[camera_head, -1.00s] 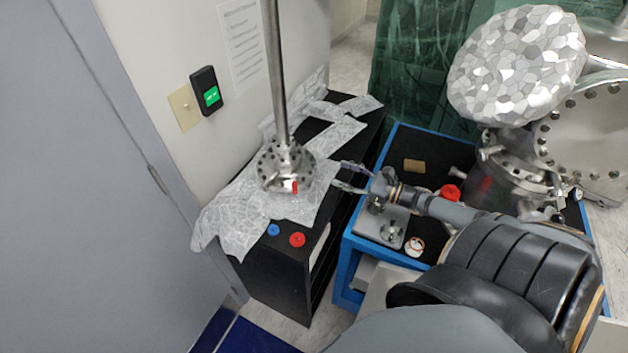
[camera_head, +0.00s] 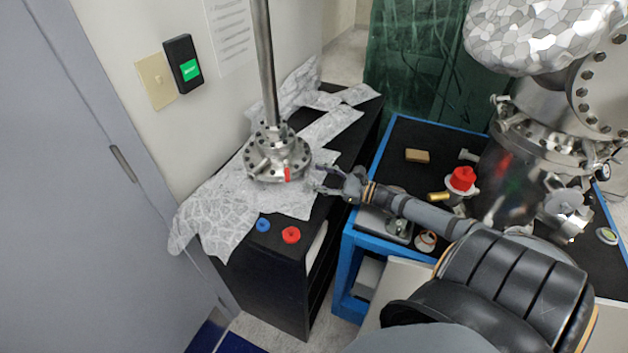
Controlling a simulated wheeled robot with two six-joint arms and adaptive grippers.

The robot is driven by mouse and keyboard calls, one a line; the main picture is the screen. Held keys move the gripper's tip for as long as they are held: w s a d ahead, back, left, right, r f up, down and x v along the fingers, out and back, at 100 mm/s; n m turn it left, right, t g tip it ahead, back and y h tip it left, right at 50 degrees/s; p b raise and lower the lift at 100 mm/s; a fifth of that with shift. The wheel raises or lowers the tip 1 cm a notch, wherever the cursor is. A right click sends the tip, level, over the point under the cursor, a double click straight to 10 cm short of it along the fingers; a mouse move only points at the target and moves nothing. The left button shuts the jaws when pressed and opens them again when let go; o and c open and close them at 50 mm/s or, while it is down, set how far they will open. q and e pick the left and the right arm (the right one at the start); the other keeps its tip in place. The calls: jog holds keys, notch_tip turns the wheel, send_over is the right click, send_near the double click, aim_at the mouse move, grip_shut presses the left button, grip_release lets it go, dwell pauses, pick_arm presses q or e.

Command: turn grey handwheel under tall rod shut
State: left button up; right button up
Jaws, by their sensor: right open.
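The tall metal rod (camera_head: 265,65) stands upright on a round bolted steel flange (camera_head: 291,158) on the black cabinet. A small red piece (camera_head: 287,174) shows at the flange's front, and a short grey stub sticks out on its left side. I cannot make out a grey handwheel clearly at this size. My right gripper (camera_head: 318,180) comes in from the right, open and empty. Its fingertips point left, just right of the flange and, as far as I can tell, apart from it. My left gripper is not in view.
Crumpled foil (camera_head: 225,200) lies on the black cabinet (camera_head: 265,278) under the flange. A blue cap (camera_head: 263,225) and a red cap (camera_head: 291,235) lie at its front. The blue-edged cart (camera_head: 348,240) on the right holds steel parts. A wall stands close behind the rod.

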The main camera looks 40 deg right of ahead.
jog(key=shift+x, duration=0.85)
grip_shut()
jog(key=shift+r+m+p, duration=0.15)
jog(key=shift+m+p, duration=0.3)
jog(key=shift+m, duration=0.75)
jog(key=m, duration=0.3)
grip_release()
